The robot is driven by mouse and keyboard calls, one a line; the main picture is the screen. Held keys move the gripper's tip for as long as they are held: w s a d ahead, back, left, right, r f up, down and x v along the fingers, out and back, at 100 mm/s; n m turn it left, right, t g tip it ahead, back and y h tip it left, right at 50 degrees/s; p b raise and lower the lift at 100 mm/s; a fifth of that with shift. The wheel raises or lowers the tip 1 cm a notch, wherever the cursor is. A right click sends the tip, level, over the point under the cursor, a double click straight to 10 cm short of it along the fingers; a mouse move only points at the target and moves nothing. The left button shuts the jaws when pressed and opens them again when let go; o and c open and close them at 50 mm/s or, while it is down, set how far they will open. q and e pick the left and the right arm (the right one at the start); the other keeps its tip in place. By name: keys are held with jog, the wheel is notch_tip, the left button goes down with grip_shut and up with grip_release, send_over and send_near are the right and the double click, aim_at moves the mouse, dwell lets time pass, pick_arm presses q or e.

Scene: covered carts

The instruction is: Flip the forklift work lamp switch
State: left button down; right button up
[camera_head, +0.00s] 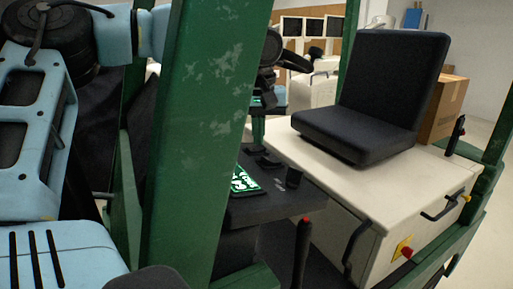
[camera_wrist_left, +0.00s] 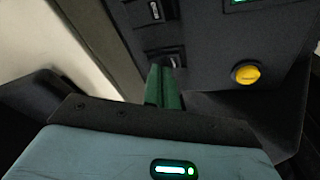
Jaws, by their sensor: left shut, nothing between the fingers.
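A dark control panel (camera_head: 238,212) shows behind the green post in the head view, and it fills much of the left wrist view (camera_wrist_left: 212,80). Two black rocker switches sit on it in the left wrist view, an upper one (camera_wrist_left: 153,11) and a lower one (camera_wrist_left: 173,57). Their labels are too small to read, so I cannot tell which is for the work lamp. My left gripper (camera_head: 258,140) is shut and empty, pointing down over the panel. Its green fingers (camera_wrist_left: 163,86) are just before the lower switch and partly cover it; contact cannot be told. My right gripper is not in view.
A yellow round button (camera_wrist_left: 246,74) sits right of the fingers. A thick green post (camera_head: 200,120) stands before the panel. A black seat (camera_head: 385,95) on a cream housing (camera_head: 330,165) and a red-tipped lever (camera_head: 302,250) are to the right.

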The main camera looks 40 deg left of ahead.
aim_at(259, 148)
pick_arm(q)
jog(key=shift+f, duration=0.55)
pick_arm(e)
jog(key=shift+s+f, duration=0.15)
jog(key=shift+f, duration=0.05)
